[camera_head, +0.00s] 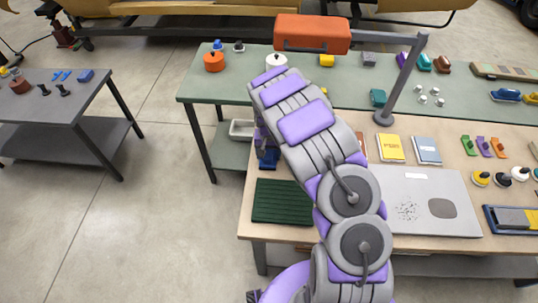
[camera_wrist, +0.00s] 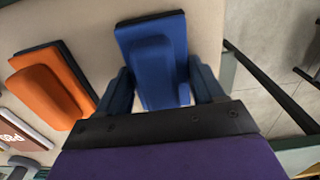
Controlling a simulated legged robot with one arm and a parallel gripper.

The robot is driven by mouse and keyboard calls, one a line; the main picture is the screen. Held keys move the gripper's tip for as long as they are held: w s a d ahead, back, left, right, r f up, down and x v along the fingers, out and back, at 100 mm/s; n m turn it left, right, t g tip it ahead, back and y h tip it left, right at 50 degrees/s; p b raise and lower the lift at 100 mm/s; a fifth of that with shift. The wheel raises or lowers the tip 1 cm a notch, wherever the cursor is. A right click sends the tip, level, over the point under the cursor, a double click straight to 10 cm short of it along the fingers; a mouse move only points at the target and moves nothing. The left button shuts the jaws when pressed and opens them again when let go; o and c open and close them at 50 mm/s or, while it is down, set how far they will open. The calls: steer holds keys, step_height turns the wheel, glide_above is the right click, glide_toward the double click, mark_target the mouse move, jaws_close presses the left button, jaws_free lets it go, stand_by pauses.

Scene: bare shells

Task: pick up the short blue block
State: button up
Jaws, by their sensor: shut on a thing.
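The short blue block (camera_wrist: 158,55) lies between my fingers in the wrist view, with a darker slab showing along its far and left edges. My gripper (camera_wrist: 160,72) is shut on it, one dark blue finger on each side. The block appears to be at or close to the beige tabletop; I cannot tell whether it touches. In the head view a dark blue patch (camera_head: 268,160) shows beside my arm at the wooden table's left edge. My arm hides most of my gripper there.
An orange block (camera_wrist: 48,92) with a dark base lies left of the blue one in the wrist view. In the head view, a dark green ridged mat (camera_head: 283,201), a laptop (camera_head: 440,190) and books (camera_head: 390,148) lie on the wooden table (camera_head: 250,229). A lamp (camera_head: 312,33) overhangs the green table.

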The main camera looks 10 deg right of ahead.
steer(key=shift+a, duration=0.15)
steer(key=shift+d+r, duration=0.35)
steer(key=shift+r, duration=0.25)
step_height(320, 180, up, 2)
steer(key=shift+w+d+r+p, duration=0.1)
steer(key=shift+p, duration=0.3)
steer(key=shift+s+r, duration=0.25)
steer(key=s+d, duration=0.1)
steer(key=s, duration=0.4)
steer(key=s+d+p, duration=0.1)
steer(key=s+d, duration=0.1)
steer(key=s, duration=0.2)
steer(key=s+d+r, duration=0.1)
steer(key=s+d, duration=0.1)
steer(key=s, duration=0.3)
steer(key=shift+s+r+p, duration=0.1)
steer(key=shift+s+p, duration=0.25)
steer(key=shift+p, duration=0.05)
